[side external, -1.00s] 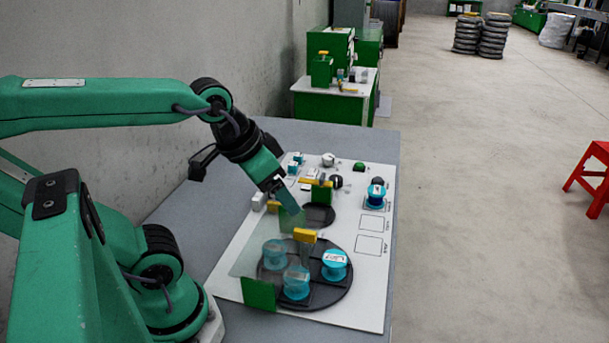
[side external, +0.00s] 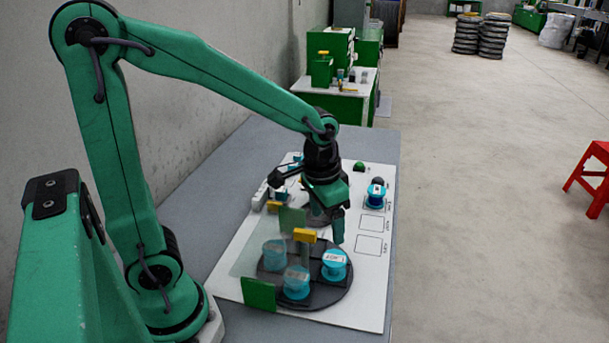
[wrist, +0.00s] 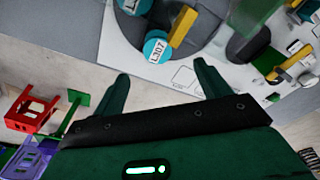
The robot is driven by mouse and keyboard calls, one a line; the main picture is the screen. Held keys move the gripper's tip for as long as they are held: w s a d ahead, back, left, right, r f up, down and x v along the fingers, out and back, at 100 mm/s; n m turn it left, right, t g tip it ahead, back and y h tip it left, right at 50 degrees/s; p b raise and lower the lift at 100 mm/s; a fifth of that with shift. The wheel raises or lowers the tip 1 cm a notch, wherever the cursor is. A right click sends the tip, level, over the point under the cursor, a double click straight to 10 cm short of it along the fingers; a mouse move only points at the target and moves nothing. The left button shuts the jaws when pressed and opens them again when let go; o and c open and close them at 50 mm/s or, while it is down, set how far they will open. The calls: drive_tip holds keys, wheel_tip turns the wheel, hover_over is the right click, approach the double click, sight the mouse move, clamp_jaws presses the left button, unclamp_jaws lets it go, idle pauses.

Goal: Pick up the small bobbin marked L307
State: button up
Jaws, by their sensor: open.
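The bobbin marked L307 (wrist: 157,48) is turquoise with a white label on top. It stands upright on the dark round turntable (side external: 318,303). In the side view, it appears to be the bobbin at the turntable's right (side external: 335,266), though that label is hard to read. My gripper (wrist: 163,86) is open and empty, its two fingers apart. In the wrist view, the bobbin lies beyond the fingertips, roughly centred between them. In the side view, my gripper (side external: 327,228) is above and behind the bobbin, apart from it.
Other turquoise bobbins (side external: 296,283) stand on the turntable, some behind a clear panel. A yellow block (side external: 305,235) rises close beside the marked bobbin. A green plate (side external: 259,294) stands at the front left. Outlined squares (side external: 369,245) are empty.

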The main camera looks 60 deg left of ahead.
drive_tip(key=g, duration=0.1)
hover_over(335, 257)
wheel_tip(335, 257, down, 5)
drive_tip(key=shift+f, duration=0.1)
drive_tip(key=shift+f, duration=1.25)
drive_tip(key=shift+f, duration=0.1)
drive_tip(key=shift+f, duration=2.5)
drive_tip(key=c, duration=1)
